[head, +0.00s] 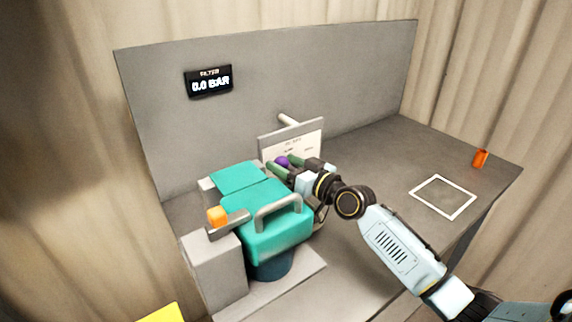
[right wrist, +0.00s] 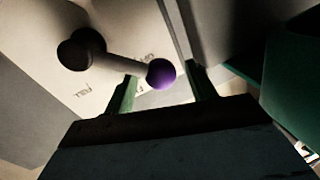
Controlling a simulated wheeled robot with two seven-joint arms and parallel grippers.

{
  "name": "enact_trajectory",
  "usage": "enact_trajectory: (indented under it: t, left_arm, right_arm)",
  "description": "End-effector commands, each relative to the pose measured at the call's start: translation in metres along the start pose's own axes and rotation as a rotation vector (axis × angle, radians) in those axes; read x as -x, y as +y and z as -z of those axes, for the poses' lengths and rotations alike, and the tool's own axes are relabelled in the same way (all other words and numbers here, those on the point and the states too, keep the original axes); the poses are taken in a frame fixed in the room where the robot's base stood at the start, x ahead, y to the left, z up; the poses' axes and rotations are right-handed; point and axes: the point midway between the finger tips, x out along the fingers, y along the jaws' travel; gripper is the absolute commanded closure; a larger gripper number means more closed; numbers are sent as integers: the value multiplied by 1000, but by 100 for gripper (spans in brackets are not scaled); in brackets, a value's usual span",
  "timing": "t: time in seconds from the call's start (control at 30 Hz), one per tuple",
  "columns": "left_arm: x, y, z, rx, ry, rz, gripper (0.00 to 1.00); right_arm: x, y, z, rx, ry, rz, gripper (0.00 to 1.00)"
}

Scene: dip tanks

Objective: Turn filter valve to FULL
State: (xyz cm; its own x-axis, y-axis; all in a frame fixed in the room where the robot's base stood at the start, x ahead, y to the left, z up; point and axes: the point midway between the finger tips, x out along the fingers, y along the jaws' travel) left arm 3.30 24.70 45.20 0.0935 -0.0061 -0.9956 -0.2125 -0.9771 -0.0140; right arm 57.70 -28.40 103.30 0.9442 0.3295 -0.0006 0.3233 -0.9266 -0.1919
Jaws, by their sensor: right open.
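The filter valve's lever shows in the right wrist view, with a dark round hub, a pale rod (right wrist: 118,67) and a purple knob (right wrist: 161,73) at its end. In the head view the purple knob (head: 282,160) is in front of the pale label plate (head: 309,145), whose words are too small to read. My right gripper (head: 285,167) is open, its green fingers at the knob. In the right wrist view the knob shows between the two fingertips (right wrist: 162,82), with gaps on both sides. My left gripper is not in view.
A teal-lidded housing (head: 275,240) with a grey handle stands close left of my right gripper. A grey block (head: 215,268) bears a lever with an orange end. The display (head: 208,81) reads 0.0 BAR. An orange piece (head: 480,158) and a white outlined square (head: 443,213) are at right.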

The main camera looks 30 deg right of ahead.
Motion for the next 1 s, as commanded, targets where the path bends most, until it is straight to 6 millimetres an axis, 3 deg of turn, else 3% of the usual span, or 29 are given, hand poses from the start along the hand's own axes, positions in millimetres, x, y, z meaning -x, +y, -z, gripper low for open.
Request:
enact_trajectory:
  t: [0.3, 0.73, 1.0]
  left_arm:
    - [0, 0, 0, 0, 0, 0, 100]
    - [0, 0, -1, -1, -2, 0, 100]
    - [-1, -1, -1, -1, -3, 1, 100]
  right_arm:
    - [-2, 0, 0, 0, 0, 0, 44]
    - [-2, -1, -1, -2, -3, 2, 100]
    - [-2, -1, -3, -18, -5, 3, 100]
